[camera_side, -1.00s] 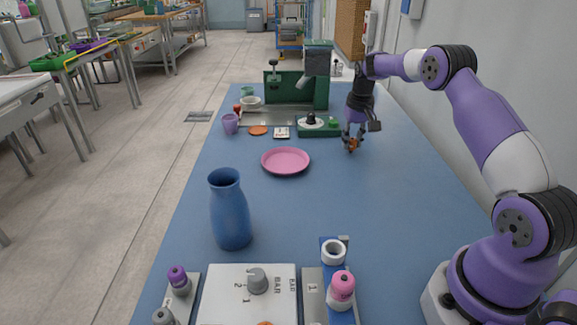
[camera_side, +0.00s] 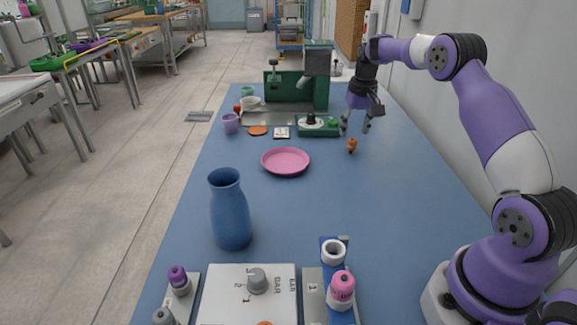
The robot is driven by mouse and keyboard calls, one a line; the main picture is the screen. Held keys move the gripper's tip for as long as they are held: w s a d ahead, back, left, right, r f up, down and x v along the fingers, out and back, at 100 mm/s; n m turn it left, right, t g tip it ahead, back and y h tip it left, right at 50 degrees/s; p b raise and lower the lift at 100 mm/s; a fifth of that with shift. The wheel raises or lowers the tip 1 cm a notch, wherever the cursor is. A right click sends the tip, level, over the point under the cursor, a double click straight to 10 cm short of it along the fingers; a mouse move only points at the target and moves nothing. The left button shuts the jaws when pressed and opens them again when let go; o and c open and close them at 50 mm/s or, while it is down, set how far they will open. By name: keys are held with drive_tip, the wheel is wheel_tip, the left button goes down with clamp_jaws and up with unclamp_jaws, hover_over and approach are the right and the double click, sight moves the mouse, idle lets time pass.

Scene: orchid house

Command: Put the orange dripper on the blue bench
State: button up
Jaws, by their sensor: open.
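The small orange dripper (camera_side: 352,145) sits on the blue bench (camera_side: 390,215), right of the pink plate and towards the far half. My gripper (camera_side: 355,130) is open and empty, just above and behind the dripper in the picture. Its fingers point down and appear apart from the dripper. Nothing visibly hides the dripper now.
A pink plate (camera_side: 285,160) lies left of the dripper. A blue vase (camera_side: 230,210) stands nearer. A green machine (camera_side: 300,88), a lilac cup (camera_side: 230,124) and an orange disc (camera_side: 257,131) are further back. Control panels (camera_side: 225,295) line the front. The bench's right middle is clear.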

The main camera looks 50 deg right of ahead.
wheel_tip(320, 180, up, 8)
drive_tip(key=s+a+r+n+t, duration=0.1)
drive_tip(key=s+a+r+n, duration=0.2)
drive_tip(key=a, duration=0.4)
drive_tip(key=s+a+r+t, duration=0.1)
drive_tip(key=s+a+r, duration=0.2)
drive_tip(key=a+r, duration=0.3)
drive_tip(key=s+a+f+n+t, duration=0.1)
drive_tip(key=s+a+f, duration=0.1)
drive_tip(key=s+a, duration=0.4)
drive_tip(key=s+a+f+n+t, duration=0.1)
drive_tip(key=s+a+f+n, duration=0.1)
drive_tip(key=s+a, duration=0.4)
drive_tip(key=shift+s+f+y, duration=0.4)
drive_tip(key=shift+f, duration=0.45)
